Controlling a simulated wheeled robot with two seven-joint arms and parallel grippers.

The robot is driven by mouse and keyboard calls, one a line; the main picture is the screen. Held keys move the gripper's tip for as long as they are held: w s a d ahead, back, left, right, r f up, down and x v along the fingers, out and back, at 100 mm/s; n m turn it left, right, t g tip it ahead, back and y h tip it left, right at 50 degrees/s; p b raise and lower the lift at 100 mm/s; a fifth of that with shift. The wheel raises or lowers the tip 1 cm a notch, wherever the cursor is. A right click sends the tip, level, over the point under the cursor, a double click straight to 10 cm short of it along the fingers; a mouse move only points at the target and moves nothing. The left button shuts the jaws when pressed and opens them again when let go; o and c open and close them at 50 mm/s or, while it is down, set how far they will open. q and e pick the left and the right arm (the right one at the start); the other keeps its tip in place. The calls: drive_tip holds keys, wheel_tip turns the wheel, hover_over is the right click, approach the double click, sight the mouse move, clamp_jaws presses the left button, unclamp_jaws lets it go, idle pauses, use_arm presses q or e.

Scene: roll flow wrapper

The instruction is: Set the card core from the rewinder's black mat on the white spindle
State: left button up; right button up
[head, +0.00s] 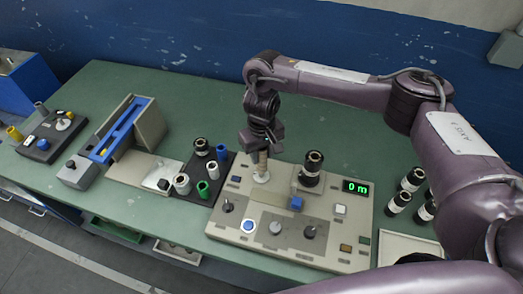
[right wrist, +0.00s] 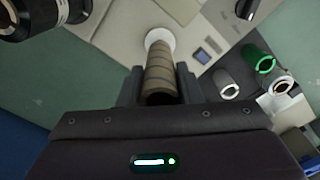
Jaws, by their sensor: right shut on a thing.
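The brown card core (head: 262,162) is upright in my right gripper (head: 261,142), whose fingers are shut on its upper part. In the right wrist view, the banded core (right wrist: 159,75) stands between the fingers (right wrist: 160,88). Its far end lines up with the white spindle's round flange (head: 261,178), which also shows in the right wrist view (right wrist: 159,36). The spindle's post is hidden, and I cannot tell whether the core touches the flange. The black mat (head: 222,186) lies left of the spindle. My left gripper is out of view.
Several cores stand on the mat, including a blue one (head: 221,152) and a green one (head: 203,189). A black-and-white roll (head: 312,168) stands close right of the spindle on the rewinder panel (head: 262,222). More rolls (head: 400,201) stand right of the panel.

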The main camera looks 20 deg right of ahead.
drive_tip(key=shift+f, duration=0.2)
idle(0.4)
drive_tip(key=shift+f, duration=0.45)
drive_tip(key=shift+f, duration=0.2)
drive_tip(key=shift+f+b, duration=0.35)
drive_tip(key=shift+f, duration=0.3)
drive_tip(key=shift+f, duration=0.15)
drive_tip(key=shift+f, duration=0.15)
idle(0.7)
drive_tip(key=o, duration=1)
